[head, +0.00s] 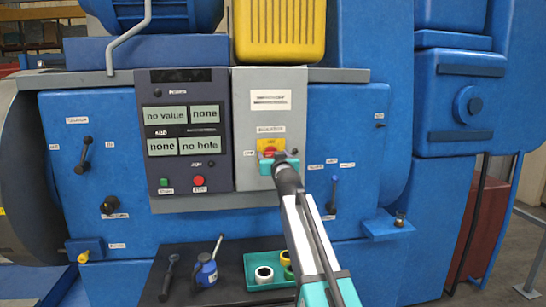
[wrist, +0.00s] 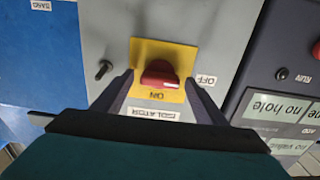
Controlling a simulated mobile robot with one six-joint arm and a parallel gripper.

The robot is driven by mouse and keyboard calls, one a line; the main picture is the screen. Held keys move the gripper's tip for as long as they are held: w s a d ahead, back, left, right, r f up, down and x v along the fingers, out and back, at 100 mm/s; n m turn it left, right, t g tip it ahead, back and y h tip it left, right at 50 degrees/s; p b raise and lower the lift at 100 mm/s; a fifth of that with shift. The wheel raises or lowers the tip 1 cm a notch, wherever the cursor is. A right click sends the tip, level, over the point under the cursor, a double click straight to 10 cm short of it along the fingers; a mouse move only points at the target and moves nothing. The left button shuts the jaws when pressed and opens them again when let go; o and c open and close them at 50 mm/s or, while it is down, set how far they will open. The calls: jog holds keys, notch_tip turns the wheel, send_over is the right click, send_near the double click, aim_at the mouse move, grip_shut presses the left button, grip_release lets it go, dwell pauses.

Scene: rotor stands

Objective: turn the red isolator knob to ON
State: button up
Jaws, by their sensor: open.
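The red isolator knob (wrist: 157,73) sits on a yellow plate (wrist: 145,48) on a grey panel. In the wrist view, ON is printed below the knob and an OFF label (wrist: 206,80) is to its right. The knob's white mark points right, toward OFF. My gripper (wrist: 160,80) is open, with one finger on each side of the knob in the picture. I see no clear contact, and the depth gap is hard to judge. In the head view, my gripper (head: 278,162) partly covers the knob (head: 270,151) and plate.
A dark panel (head: 184,100) with displays and buttons adjoins the grey panel (head: 243,90). A small black lever (wrist: 103,70) is beside the plate. A blue-handled lever (head: 334,193) is right of my arm. Below, a shelf (head: 230,244) holds a teal tray (head: 250,283) and a blue oil can (head: 206,272).

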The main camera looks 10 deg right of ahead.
jog(key=c, duration=1.1)
jog(key=shift+o, duration=0.2)
jog(key=shift+m+b, duration=0.4)
jog(key=shift+b, duration=0.15)
jog(key=m+b, duration=1.2)
jog(key=m, duration=0.5)
jog(key=shift+d+b, duration=0.1)
jog(key=shift+b, duration=0.25)
jog(key=o, duration=1.1)
jog(key=shift+c, duration=0.2)
